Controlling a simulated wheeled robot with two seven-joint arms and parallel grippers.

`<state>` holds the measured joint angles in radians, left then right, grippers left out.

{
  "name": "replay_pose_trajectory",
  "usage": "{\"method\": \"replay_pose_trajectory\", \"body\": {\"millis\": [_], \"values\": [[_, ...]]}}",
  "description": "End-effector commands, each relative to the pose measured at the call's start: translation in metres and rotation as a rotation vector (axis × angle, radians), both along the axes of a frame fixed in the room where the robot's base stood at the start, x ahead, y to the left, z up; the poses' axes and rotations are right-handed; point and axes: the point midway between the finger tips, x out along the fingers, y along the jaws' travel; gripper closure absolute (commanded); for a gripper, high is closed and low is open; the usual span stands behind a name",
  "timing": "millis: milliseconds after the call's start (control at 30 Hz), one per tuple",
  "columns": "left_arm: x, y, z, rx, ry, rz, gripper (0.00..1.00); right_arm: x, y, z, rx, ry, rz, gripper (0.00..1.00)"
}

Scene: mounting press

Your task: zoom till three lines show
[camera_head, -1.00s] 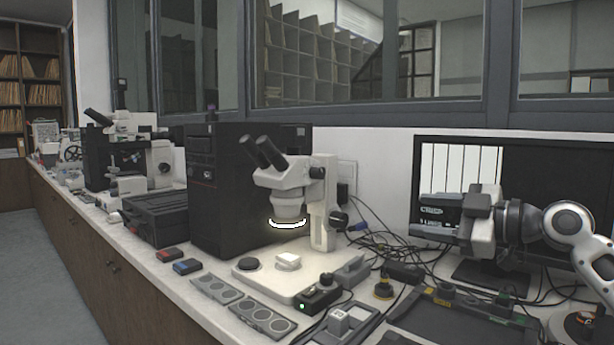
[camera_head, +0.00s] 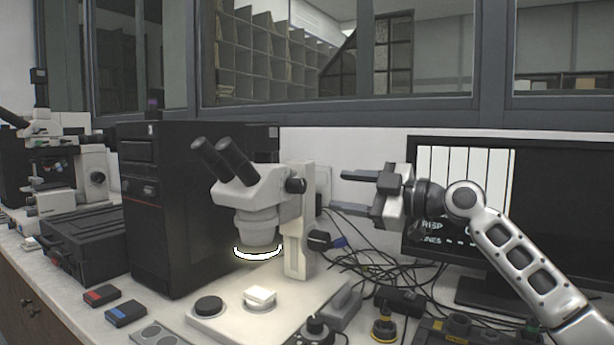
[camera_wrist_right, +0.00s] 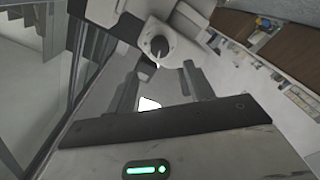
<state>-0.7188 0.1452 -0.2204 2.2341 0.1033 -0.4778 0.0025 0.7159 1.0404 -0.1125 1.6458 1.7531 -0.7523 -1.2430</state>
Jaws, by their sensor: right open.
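The stereo microscope (camera_head: 262,200) stands on its pale base with a lit ring under its head. A black knob (camera_head: 296,185) is on the right side of its head, and a lower dark knob (camera_head: 319,240) is on its stand. The monitor (camera_head: 463,195) shows a white panel with several dark vertical lines; text below it is partly readable. My right gripper (camera_head: 350,194) is open and empty, right of the microscope, fingers pointing left towards it. The right wrist view shows a round knob (camera_wrist_right: 158,46) ahead of the open fingers (camera_wrist_right: 160,85). My left gripper is not in view.
Cables (camera_head: 360,262) lie tangled behind the bench items. A black computer tower (camera_head: 160,215) stands left of the microscope. A small control box (camera_head: 317,332) and a yellow-black item (camera_head: 384,325) are in front. Red and blue boxes (camera_head: 125,313) lie at left.

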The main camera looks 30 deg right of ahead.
Motion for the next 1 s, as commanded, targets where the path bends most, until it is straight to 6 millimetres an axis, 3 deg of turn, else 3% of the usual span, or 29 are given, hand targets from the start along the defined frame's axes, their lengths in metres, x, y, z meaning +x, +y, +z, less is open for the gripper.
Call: {"method": "replay_pose_trajectory", "body": {"millis": [200, 400, 833, 867, 1000], "values": [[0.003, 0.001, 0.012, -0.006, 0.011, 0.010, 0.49, 0.040, 0.026, 0.005, 0.004, -0.002, 0.002, 0.48], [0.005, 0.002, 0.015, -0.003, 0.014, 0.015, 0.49, 0.065, 0.041, 0.002, 0.002, -0.001, 0.000, 0.48], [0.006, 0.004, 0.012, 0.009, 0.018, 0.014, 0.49, 0.075, 0.048, -0.001, -0.001, -0.001, 0.000, 0.48], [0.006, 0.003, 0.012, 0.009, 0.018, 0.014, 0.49, 0.075, 0.048, -0.001, -0.001, -0.001, 0.000, 0.50], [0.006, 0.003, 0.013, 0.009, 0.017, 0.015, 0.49, 0.075, 0.047, -0.001, -0.001, -0.001, 0.000, 0.89]]}}
